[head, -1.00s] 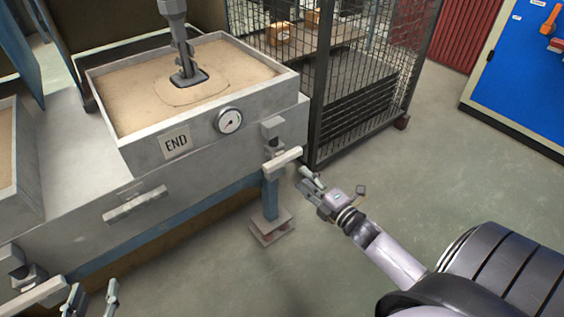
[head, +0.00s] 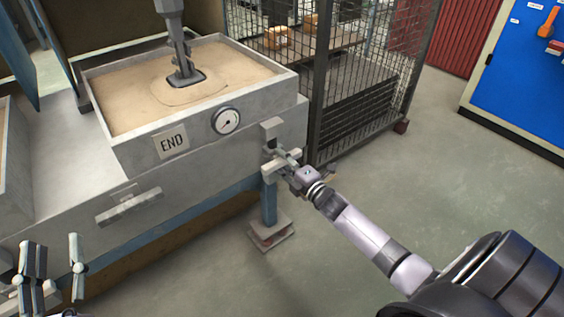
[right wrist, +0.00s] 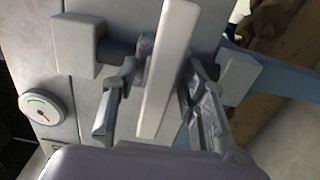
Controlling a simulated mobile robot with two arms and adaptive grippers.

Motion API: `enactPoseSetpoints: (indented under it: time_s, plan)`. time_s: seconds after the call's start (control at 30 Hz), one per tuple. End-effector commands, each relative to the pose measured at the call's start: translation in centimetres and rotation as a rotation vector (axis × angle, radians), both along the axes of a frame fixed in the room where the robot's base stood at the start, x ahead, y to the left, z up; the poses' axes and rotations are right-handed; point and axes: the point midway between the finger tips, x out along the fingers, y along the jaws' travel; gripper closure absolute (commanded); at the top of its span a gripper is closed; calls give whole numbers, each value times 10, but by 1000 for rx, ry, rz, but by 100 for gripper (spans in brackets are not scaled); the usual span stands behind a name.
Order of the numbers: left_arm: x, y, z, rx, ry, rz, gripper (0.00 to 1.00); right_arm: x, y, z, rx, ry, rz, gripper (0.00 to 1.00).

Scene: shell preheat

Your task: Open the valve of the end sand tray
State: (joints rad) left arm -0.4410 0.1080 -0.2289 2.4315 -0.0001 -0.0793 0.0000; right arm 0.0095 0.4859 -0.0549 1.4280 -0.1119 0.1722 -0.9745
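The end sand tray (head: 215,125) is a grey box of sand with an END label (head: 171,144). Its valve, a pale bar handle (head: 270,168) on a grey block (head: 271,128), is at the tray's right front corner. My right gripper (head: 284,157) is at this handle and partly hides it. In the right wrist view the bar handle (right wrist: 168,65) stands between the two fingers of my right gripper (right wrist: 158,115), with gaps showing on both sides. My left gripper (head: 53,264) is open and empty at the lower left.
A round gauge (head: 227,121) is on the tray front, and it also shows in the right wrist view (right wrist: 46,107). A metal rod assembly (head: 180,50) stands in the sand. A mesh cage (head: 365,75) is close behind the valve. Floor to the right is clear.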

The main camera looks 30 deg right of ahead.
Motion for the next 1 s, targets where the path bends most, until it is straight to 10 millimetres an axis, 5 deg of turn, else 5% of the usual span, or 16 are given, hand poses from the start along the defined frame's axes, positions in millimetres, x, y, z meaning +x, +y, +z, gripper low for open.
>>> enactPoseSetpoints:
  time_s: [0.13,0.73,1.0]
  plan:
    - [0,0,0,0,1,0,60,0,0,0,0,0,0,60]
    - [0,0,-1,1,3,0,60,0,0,0,0,0,0,100]
    - [0,0,-1,1,4,1,60,0,0,0,0,1,0,100]
